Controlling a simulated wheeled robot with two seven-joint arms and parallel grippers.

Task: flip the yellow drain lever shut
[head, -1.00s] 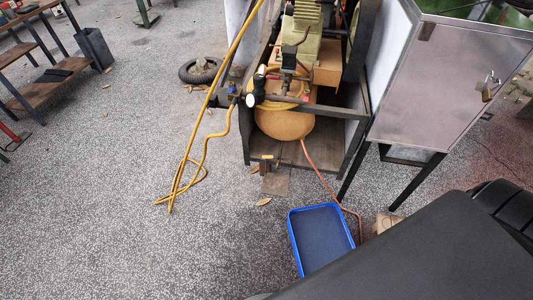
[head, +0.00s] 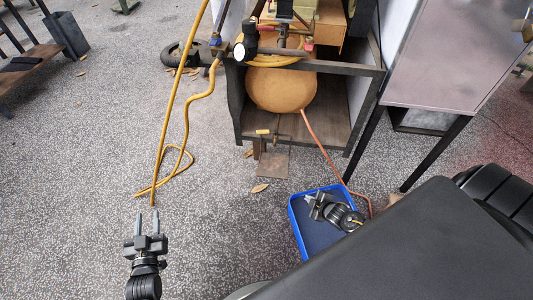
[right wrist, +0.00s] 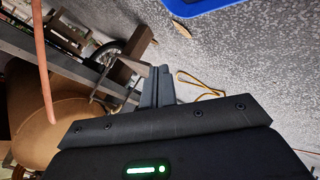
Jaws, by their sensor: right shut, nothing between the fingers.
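The yellow drain lever (head: 264,132) is small in the head view, at the low front edge of the compressor cart, below the orange tank (head: 282,90). It looks roughly level; its exact angle is too small to tell. My right gripper (head: 310,204) is shut and empty, above the blue tray, apart from the lever and to its lower right. In the right wrist view its fingers (right wrist: 157,72) are together; I cannot make out the lever there. My left gripper (head: 148,222) is open and empty over the pavement at lower left, well away from the lever.
The blue tray (head: 298,232) lies on the ground before the cart (head: 362,108). An orange hose (head: 325,152) runs from the tank area down past the tray. A yellow hose (head: 165,130) hangs and coils at left. A metal cabinet (head: 440,60) stands right. Pavement between the grippers is clear.

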